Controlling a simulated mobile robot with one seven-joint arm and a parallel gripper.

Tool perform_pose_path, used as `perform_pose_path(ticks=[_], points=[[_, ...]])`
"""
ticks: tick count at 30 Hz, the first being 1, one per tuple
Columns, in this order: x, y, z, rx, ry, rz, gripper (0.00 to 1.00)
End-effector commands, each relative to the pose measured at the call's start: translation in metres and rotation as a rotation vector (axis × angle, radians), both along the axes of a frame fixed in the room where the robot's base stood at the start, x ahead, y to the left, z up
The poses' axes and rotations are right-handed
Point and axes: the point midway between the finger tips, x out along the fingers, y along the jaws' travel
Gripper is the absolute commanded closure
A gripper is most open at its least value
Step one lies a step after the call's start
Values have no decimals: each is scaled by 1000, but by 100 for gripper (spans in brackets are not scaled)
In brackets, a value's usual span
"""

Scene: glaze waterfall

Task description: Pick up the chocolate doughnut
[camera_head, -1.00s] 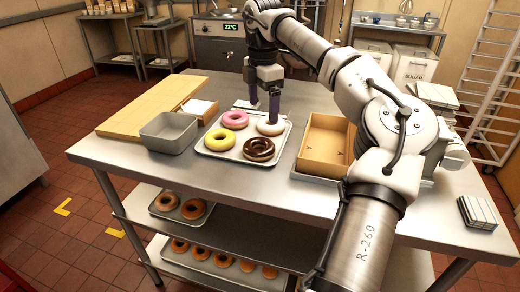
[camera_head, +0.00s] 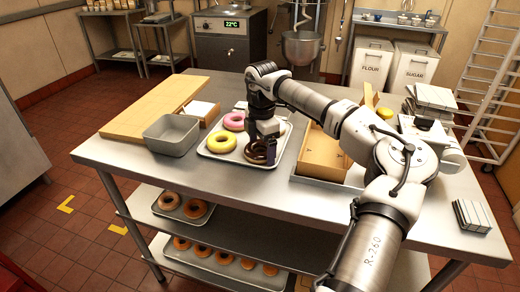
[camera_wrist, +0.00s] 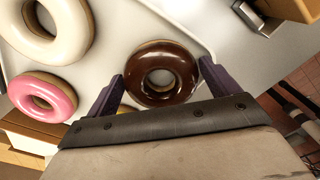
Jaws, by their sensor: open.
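The chocolate doughnut (camera_head: 249,157) lies at the front right of a tray (camera_head: 212,155) on the steel table, partly hidden by my gripper in the head view. In the wrist view the glossy brown ring (camera_wrist: 184,72) shows almost whole. My gripper (camera_head: 262,151) is low over it and open. In the wrist view its dark purple fingers (camera_wrist: 162,80) stand on either side of the doughnut, the right one very close to its edge. I cannot tell whether they touch it.
On the same tray are a yellow doughnut (camera_head: 212,146), a pink doughnut (camera_head: 234,121) and a white doughnut (camera_wrist: 72,42). A grey bin (camera_head: 172,140) stands left of the tray. An open cardboard box (camera_head: 322,155) stands to the right.

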Motion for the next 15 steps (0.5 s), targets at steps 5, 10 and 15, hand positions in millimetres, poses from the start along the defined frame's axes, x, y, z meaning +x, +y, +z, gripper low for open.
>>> perform_pose_path(ticks=[5,10,15], points=[[0,0,0,0,0,0,16],[0,0,0,0,0,0,39],[0,0,0,0,0,0,45]])
